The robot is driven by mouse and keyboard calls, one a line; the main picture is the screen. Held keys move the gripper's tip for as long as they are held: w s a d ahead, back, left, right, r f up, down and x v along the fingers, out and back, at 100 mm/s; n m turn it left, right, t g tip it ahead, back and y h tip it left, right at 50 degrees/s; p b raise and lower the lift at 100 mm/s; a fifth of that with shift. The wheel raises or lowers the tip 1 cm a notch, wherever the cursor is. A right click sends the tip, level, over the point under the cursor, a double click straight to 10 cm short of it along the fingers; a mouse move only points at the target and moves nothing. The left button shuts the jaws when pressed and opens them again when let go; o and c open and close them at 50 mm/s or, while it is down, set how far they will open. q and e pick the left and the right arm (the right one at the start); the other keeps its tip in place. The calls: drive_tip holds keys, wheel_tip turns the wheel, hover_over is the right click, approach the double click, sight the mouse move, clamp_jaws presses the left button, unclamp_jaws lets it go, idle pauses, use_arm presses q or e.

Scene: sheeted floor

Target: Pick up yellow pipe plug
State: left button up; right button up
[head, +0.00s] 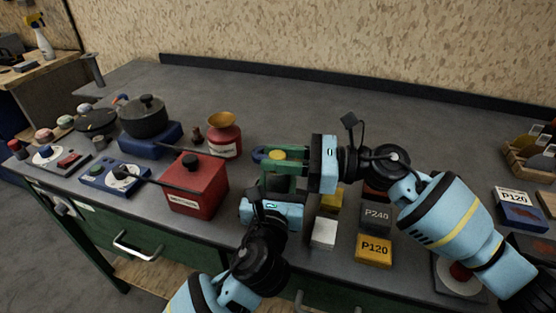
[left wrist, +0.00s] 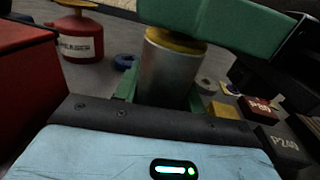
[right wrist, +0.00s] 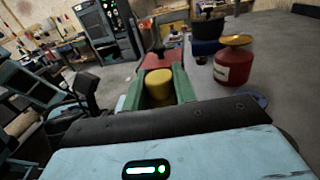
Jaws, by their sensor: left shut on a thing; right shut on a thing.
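The yellow pipe plug (head: 277,155) shows between the green fingers of my right gripper (head: 280,164), near the middle of the bench. In the right wrist view the plug (right wrist: 159,88) is a yellow cylinder with a finger on either side. My right gripper is shut on it. In the left wrist view a grey metal pipe (left wrist: 168,75) stands upright, with the plug's yellow edge (left wrist: 175,40) at its top, partly behind a green right finger. My left gripper (left wrist: 163,98) is shut on the pipe, below the right gripper. The pipe is hidden in the head view.
A red box (head: 194,190) and a red canister (head: 224,138) stand left of the grippers. Sanding blocks, one marked P120 (head: 374,250), and a white block (head: 324,233) lie to the right. A black pot (head: 147,117) is farther left. The back of the bench is clear.

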sight(279, 154)
wheel_tip(279, 154, up, 10)
drive_tip(key=shift+r, duration=0.1)
idle(0.4)
use_arm(q)
drive_tip(key=o, duration=1.3)
drive_tip(key=shift+c, duration=0.2)
drive_tip(key=s, duration=0.4)
drive_tip(key=s+a, duration=0.1)
drive_tip(key=s, duration=0.7)
drive_tip(key=shift+a, duration=0.35)
